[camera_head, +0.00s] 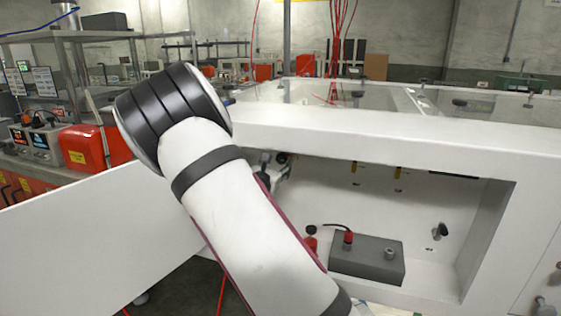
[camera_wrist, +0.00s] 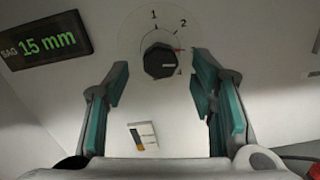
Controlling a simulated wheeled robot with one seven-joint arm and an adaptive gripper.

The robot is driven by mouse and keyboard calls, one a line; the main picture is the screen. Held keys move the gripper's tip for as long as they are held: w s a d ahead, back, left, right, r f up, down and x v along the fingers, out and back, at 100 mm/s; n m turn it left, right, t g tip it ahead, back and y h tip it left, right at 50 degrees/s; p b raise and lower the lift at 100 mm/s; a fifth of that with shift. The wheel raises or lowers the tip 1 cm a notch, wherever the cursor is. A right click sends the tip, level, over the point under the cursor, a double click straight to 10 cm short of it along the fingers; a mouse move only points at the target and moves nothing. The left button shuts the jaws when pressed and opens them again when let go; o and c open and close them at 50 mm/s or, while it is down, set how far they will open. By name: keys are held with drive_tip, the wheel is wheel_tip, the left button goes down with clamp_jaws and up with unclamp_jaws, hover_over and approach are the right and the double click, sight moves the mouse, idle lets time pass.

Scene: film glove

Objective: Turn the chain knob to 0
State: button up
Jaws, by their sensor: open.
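The black round chain knob (camera_wrist: 158,61) sits on a pale dial plate (camera_wrist: 129,38) in the wrist view. The numbers 1 and 2 show above it, and a small mark or digit at its lower right is too small to read. A pale line on the knob points roughly right. My gripper (camera_wrist: 161,84) is open, with its teal-padded fingers to the left and right of the knob, apart from it. In the head view my arm hides most of my gripper (camera_head: 274,172) and I cannot make out the knob.
A lit display (camera_wrist: 46,45) reads "SAG 15 mm". A white cabinet (camera_head: 400,146) has an open recess holding a grey box (camera_head: 366,262) with a red-topped fitting (camera_head: 348,238). A white panel (camera_head: 95,235) juts out at left. A bench with red equipment (camera_head: 83,147) stands behind.

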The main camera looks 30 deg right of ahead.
sight(281, 160)
drive_tip(key=shift+x, duration=2.1)
drive_tip(key=shift+s, duration=0.1)
drive_tip(key=c, duration=1.2)
